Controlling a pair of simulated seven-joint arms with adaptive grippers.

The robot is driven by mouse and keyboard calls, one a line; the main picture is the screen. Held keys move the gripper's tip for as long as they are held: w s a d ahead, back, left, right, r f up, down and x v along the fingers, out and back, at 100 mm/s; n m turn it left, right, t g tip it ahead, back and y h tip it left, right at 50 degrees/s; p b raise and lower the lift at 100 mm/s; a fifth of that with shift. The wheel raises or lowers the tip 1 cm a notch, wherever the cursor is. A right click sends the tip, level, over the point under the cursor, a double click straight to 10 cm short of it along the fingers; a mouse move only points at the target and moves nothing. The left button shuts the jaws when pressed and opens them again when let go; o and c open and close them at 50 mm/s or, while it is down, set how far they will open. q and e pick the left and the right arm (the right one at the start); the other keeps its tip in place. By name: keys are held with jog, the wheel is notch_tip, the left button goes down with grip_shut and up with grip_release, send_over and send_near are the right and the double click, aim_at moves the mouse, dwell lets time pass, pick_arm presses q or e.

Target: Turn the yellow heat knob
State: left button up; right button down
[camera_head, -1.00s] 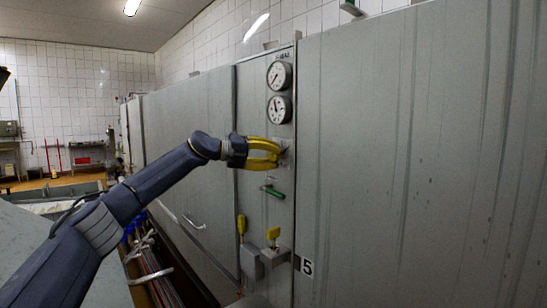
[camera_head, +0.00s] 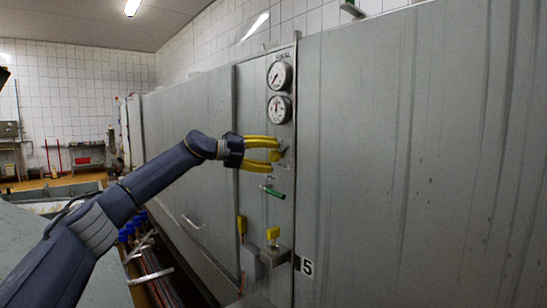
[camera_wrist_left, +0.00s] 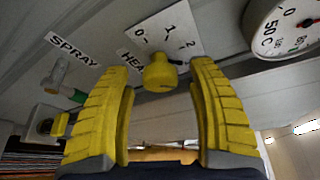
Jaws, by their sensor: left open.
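The yellow heat knob (camera_wrist_left: 160,76) sits on a white dial plate (camera_wrist_left: 178,36) marked 0, 1 and 2, beside a partly hidden heat label. In the wrist view it lies between my left gripper's yellow fingertips (camera_wrist_left: 167,77), with a gap on each side. In the head view my left gripper (camera_head: 279,153) is open at the panel, below the two gauges. A small dark mark shows on the knob's side; I cannot tell its exact setting. My right gripper is out of view.
Two round gauges (camera_head: 280,75) are above the knob. A green-handled valve (camera_head: 272,192) is just below, by the spray label (camera_wrist_left: 76,49).

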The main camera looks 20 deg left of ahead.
pick_arm(q)
jog(key=v, duration=1.1)
jog(key=shift+w+f, duration=0.1)
jog(key=shift+w, duration=0.05)
